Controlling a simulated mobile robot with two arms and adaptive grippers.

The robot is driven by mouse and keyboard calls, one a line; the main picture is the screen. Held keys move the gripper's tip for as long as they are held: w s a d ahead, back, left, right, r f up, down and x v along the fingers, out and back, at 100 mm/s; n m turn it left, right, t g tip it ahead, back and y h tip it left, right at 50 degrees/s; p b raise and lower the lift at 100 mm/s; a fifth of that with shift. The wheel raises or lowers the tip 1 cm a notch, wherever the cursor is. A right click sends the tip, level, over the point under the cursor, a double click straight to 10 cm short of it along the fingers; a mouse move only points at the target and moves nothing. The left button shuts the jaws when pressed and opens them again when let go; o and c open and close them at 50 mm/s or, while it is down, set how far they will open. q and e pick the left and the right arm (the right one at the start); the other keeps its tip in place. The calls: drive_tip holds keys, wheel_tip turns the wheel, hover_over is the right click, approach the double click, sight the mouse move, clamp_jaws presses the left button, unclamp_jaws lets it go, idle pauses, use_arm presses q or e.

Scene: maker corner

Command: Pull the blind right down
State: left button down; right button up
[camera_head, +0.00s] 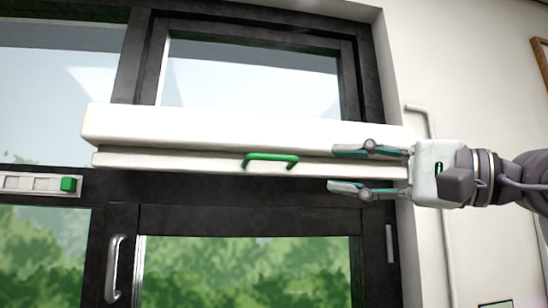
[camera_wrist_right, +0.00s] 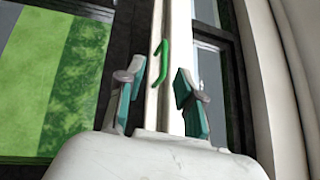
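The blind is a white box (camera_head: 220,127) mounted across the dark window frame, with a white bottom bar (camera_head: 200,162) close under it. A green handle (camera_head: 271,158) sits on the bottom bar near its middle. My right gripper (camera_head: 332,169) comes in from the right, to the right of the handle, with its fingers apart, one above and one below the bar's level. In the right wrist view the green handle (camera_wrist_right: 162,55) lies ahead of the two open fingertips (camera_wrist_right: 168,88), with nothing between them touching the handle. My left gripper is not in view.
A dark-framed window or door with a metal handle (camera_head: 115,268) stands below the blind. A white strip with a green block (camera_head: 68,184) is at the left. A white pipe (camera_head: 440,210) runs down the wall at the right.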

sight(278, 158)
drive_tip(key=shift+t+h, duration=0.8)
drive_tip(key=p+x, duration=0.1)
drive_tip(key=x, duration=0.3)
drive_tip(key=r+p+x, duration=0.1)
drive_tip(key=p+x, duration=0.1)
drive_tip(key=x, duration=0.1)
drive_tip(key=r+p+x, duration=0.1)
drive_tip(key=p+x, duration=0.1)
drive_tip(key=x, duration=0.2)
drive_tip(key=shift+w+a, duration=0.1)
drive_tip(key=shift+w, duration=0.15)
drive_tip(key=shift+w+a, duration=0.2)
drive_tip(key=shift+a, duration=0.1)
clamp_jaws()
